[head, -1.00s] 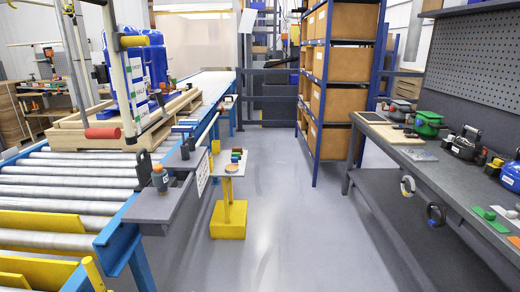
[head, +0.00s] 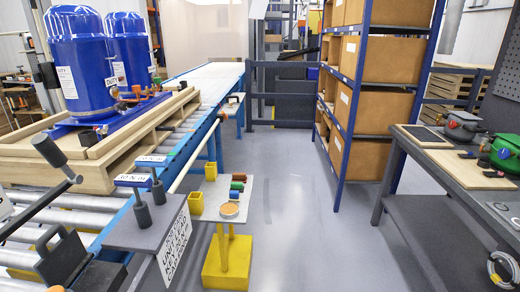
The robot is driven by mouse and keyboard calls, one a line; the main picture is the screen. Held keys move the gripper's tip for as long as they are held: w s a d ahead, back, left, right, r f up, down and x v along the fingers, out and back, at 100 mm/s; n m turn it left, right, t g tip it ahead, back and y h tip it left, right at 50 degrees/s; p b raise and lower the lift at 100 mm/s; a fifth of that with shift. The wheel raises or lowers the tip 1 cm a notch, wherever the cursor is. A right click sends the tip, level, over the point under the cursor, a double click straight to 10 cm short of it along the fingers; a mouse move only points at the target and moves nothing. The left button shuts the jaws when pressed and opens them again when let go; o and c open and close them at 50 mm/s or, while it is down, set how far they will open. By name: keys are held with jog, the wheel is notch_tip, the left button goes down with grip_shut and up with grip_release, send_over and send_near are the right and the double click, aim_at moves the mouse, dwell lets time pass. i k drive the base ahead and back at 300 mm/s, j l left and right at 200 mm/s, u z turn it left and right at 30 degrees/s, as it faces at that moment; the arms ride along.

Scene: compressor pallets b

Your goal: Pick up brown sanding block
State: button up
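A small stand (head: 243,214) with a pale top and a yellow base stands in the middle of the head view. Several small blocks sit in a row near its back edge. The rearmost is a brownish-red block (head: 239,177), which looks like the brown sanding block. A green block (head: 237,186) and a bluish block (head: 234,194) sit in front of it, close together. A round orange-topped disc (head: 229,210) lies nearer the front. My gripper is not in view.
A roller conveyor (head: 190,118) with blue compressors (head: 80,62) on a wooden pallet runs along the left. A grey tool shelf (head: 148,224) juts out left of the stand. A blue-framed rack (head: 345,120) and a workbench (head: 455,165) stand right. The floor between is clear.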

aim_at(236, 177)
jog(key=i, duration=1.85)
jog(key=i+u, duration=0.15)
jog(key=i, duration=0.35)
jog(key=i+l+u, duration=0.2)
jog(key=i, duration=0.3)
jog(key=i+l+u, duration=0.15)
jog(key=i, duration=0.35)
jog(key=i+l+u, duration=0.2)
jog(key=i, duration=0.3)
